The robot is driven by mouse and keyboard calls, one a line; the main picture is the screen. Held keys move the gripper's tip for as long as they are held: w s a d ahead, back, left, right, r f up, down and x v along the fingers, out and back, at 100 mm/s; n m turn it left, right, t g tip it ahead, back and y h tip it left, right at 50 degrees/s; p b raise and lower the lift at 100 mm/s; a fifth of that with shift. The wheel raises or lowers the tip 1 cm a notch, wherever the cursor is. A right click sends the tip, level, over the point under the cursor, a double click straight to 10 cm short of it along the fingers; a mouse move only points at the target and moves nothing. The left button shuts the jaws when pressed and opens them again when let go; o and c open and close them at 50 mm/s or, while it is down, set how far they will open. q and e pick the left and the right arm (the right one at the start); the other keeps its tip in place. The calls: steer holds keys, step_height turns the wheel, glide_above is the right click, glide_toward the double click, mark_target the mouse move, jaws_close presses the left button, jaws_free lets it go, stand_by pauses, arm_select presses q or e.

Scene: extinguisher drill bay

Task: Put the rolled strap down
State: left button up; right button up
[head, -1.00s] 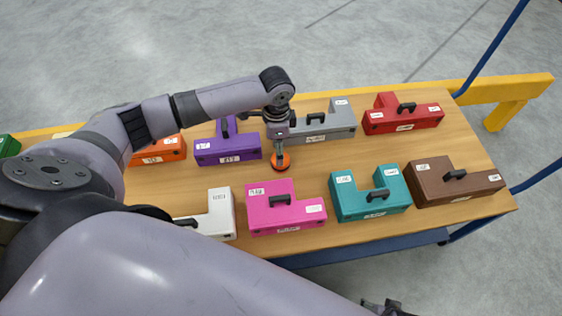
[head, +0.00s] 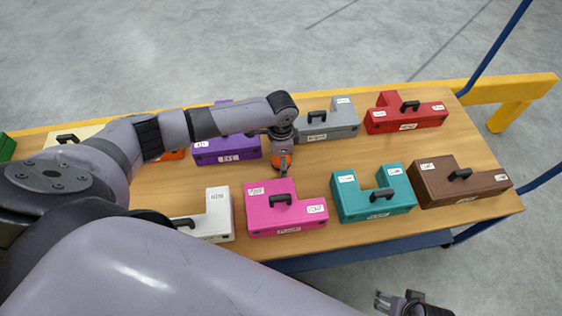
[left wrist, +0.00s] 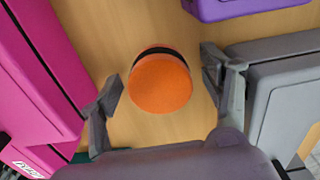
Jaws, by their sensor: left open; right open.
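The rolled strap is an orange roll with a black band. In the left wrist view the strap (left wrist: 160,84) sits between the spread fingers of my left gripper (left wrist: 170,97), with gaps on both sides. Bare wood shows around it. In the head view the strap (head: 278,160) is partly hidden behind my left gripper (head: 283,167), which is open and low over the middle of the table. I cannot tell for certain whether its underside touches the wood. My right gripper (head: 386,300) is open and empty at the bottom edge, off the table's near side.
Notched cases with handles line the wooden table (head: 455,146). A pink case (head: 270,215) stands just in front of my left gripper, a purple case (head: 230,150) to its left and a grey case (head: 335,130) behind right. Teal, brown and red cases stand further right.

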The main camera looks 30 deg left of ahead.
arm_select(q)
steer(key=shift+c, duration=0.3)
steer(key=c, duration=1.4)
